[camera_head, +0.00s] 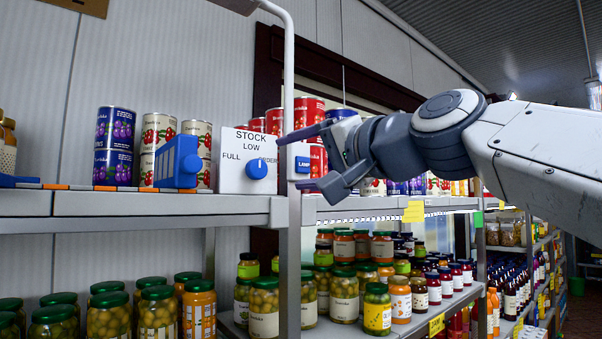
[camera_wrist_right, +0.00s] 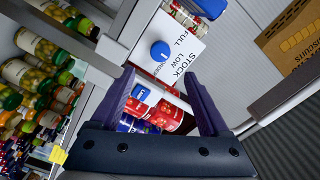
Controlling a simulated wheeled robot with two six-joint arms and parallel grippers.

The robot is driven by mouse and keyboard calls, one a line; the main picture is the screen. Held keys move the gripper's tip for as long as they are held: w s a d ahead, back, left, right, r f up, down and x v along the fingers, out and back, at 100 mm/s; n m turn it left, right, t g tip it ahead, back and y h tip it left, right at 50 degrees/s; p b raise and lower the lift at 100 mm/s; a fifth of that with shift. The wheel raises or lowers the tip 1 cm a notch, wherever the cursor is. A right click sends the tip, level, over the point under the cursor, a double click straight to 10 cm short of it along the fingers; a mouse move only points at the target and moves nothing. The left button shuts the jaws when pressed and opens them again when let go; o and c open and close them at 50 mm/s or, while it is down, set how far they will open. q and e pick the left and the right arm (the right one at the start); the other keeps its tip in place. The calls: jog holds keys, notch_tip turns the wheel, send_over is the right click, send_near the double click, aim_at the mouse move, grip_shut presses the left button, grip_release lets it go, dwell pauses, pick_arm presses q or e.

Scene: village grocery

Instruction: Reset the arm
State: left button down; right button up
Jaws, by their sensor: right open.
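My right arm (camera_head: 545,150) comes in from the right in the head view. Its gripper (camera_head: 292,160) is open and empty, with its fingers pointing left at the shelf post. In the right wrist view the two dark fingers (camera_wrist_right: 163,85) are spread apart with nothing held between them. Ahead of them is a white stock sign (camera_head: 245,160) with a blue knob (camera_head: 257,169). The sign reads STOCK, LOW, FULL and a partly covered word. The knob also shows in the wrist view (camera_wrist_right: 160,51). My left gripper is not in view.
A metal shelf (camera_head: 150,204) holds stacked cans (camera_head: 115,130) and a blue slotted item (camera_head: 178,162). An upright post (camera_head: 289,100) stands by the fingers. Several jars (camera_head: 264,305) fill the lower shelf. The aisle at the far right (camera_head: 580,310) looks clear.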

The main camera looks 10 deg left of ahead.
dwell(0.4)
jog(key=w+d+f+h, duration=0.3)
jog(key=d+f, duration=0.1)
jog(key=f, duration=0.5)
jog(key=w+d+f+m+g+h, duration=0.1)
jog(key=w+d+f+h, duration=0.15)
jog(key=f, duration=0.65)
jog(key=w+d+f+h, duration=0.2)
jog(key=w+d+f, duration=0.2)
jog(key=f, duration=0.5)
jog(key=s+d+f+n+g+h, duration=0.1)
jog(key=s+d+f+g+h, duration=0.15)
jog(key=d+f, duration=0.55)
jog(key=s+d+f+g+h, duration=0.1)
jog(key=s+d+f+h, duration=0.2)
jog(key=f, duration=0.9)
jog(key=s+d+f+n+g+h, duration=0.1)
jog(key=s+d+f+g, duration=0.1)
jog(key=s+d+f, duration=0.35)
jog(key=s+d+f+n+g, duration=0.1)
jog(key=s+d+f+g, duration=0.15)
jog(key=s+f, duration=0.55)
jog(key=s+a+r+n+g+b, duration=0.2)
jog(key=s+a+n+b, duration=0.2)
jog(key=s+a, duration=0.9)
jog(key=n, duration=0.2)
jog(key=shift+n+y, duration=0.4)
